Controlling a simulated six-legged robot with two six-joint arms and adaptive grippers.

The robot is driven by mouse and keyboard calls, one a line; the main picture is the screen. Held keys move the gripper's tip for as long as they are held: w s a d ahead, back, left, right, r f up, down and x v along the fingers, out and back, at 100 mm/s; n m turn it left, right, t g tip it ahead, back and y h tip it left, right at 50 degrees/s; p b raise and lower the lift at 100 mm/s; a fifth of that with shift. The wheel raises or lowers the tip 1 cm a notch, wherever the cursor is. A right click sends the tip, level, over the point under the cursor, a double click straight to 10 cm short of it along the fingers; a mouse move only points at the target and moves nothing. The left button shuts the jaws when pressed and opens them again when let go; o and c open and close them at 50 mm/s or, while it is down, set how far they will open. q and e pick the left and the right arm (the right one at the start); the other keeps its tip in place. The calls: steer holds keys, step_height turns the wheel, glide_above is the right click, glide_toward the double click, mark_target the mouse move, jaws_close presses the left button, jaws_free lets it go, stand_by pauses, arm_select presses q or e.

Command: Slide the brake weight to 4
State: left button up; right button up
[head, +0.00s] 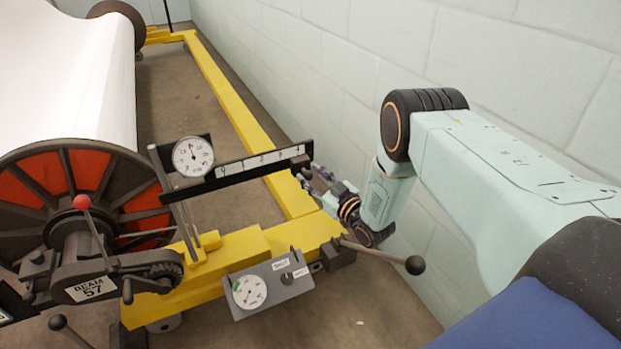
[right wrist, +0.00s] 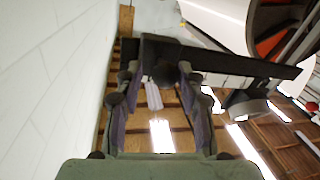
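The brake weight (head: 302,158) looks like a dark block at the right end of the black scale bar (head: 238,170). The bar has a white strip with small figures too small to read surely. My right gripper (head: 312,178) is at that end, just below and right of the weight. In the right wrist view the gripper (right wrist: 158,78) has its two fingers apart, with the dark weight (right wrist: 162,66) between their tips under the bar (right wrist: 230,62). Gaps show beside it; I cannot tell whether either finger touches it. My left gripper is in neither view.
A round dial (head: 193,157) stands at the bar's left end. A grey panel (head: 268,286) with a gauge and switch sits below. A ball-ended lever (head: 385,254) sticks out right. The pale block wall (head: 330,80) runs close behind my right arm.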

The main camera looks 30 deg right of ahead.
steer(key=shift+o, duration=1.1)
steer(key=shift+d, duration=0.1)
steer(key=s+d, duration=0.1)
steer(key=s, duration=1.1)
steer(key=shift+d, duration=0.35)
steer(key=shift+w, duration=0.1)
